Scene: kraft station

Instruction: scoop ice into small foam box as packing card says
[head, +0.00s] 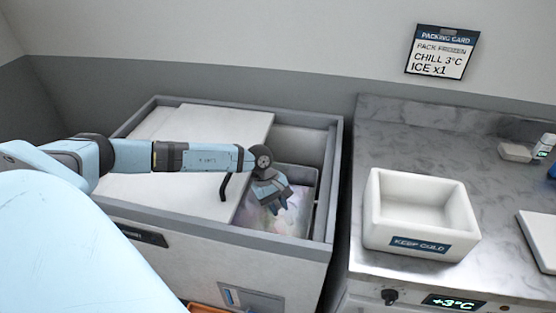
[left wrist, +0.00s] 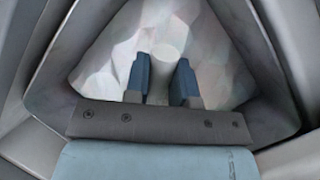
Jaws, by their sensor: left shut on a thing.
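The packing card (head: 440,52) on the wall reads "PACK FROZEN, CHILL 3°C, ICE x1". The small white foam box (head: 385,241), labelled "KEEP COLD", stands open and empty on the counter. My left gripper (head: 276,207) reaches down into the open right part of the ice chest (head: 335,170), over the pale ice (head: 262,218). In the left wrist view its fingers (left wrist: 165,85) are closed around a pale rounded piece (left wrist: 160,68), which looks like a scoop handle. The rest of that piece blends into the ice (left wrist: 110,65). My right gripper is out of view.
A white sliding lid (head: 205,125) with a dark handle (head: 225,186) covers the chest's left part. The grey counter (head: 400,130) has free room behind the box. A display (head: 454,301) on its front reads +3°C. Small items (head: 515,152) lie at the right.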

